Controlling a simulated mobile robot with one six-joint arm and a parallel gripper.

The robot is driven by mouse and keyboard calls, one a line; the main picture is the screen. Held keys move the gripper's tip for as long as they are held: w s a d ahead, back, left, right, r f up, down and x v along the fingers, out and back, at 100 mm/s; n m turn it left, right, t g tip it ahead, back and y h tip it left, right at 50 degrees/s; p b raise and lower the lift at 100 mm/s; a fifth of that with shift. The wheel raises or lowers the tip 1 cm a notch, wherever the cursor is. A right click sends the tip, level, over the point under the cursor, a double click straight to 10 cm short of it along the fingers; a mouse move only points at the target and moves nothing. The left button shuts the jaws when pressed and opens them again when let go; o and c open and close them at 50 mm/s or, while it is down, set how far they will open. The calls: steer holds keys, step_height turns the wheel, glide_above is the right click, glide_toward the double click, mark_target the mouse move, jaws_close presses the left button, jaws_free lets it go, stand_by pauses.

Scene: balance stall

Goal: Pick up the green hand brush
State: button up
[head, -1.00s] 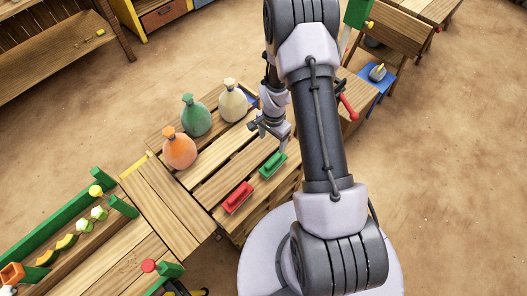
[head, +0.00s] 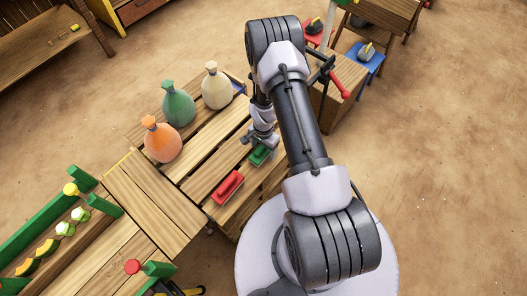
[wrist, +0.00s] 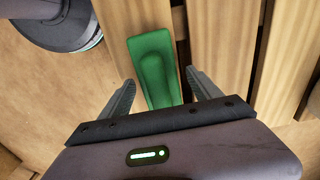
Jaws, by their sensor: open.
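The green hand brush (head: 261,154) lies on the slatted wooden table (head: 211,173) near its front edge, partly hidden by my gripper in the head view. In the wrist view the brush (wrist: 155,62) points lengthwise between my fingers, its near end between the two fingertips. My gripper (wrist: 158,92) is open, with one finger on each side of the brush and a gap visible on both sides. In the head view my gripper (head: 256,138) is right over the brush. I cannot tell whether any finger touches it.
A red hand brush (head: 227,187) lies close by to the left on the same table. Orange (head: 162,142), green (head: 179,106) and cream (head: 216,88) sacks stand behind. A red-handled part (head: 341,84) is by the wooden stand at right.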

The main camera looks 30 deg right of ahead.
steer(key=shift+r, duration=0.1)
jaws_close()
steer(key=shift+r, duration=0.35)
step_height(320, 180, up, 3)
steer(key=shift+s+r+p, duration=0.1)
steer(key=shift+r+p, duration=0.05)
steer(key=shift+p, duration=1)
steer(key=s+d+r+p, duration=0.1)
steer(key=s+p, duration=0.2)
steer(key=s, duration=1.2)
steer(key=shift+s+d, duration=0.15)
steer(key=shift+s, duration=0.25)
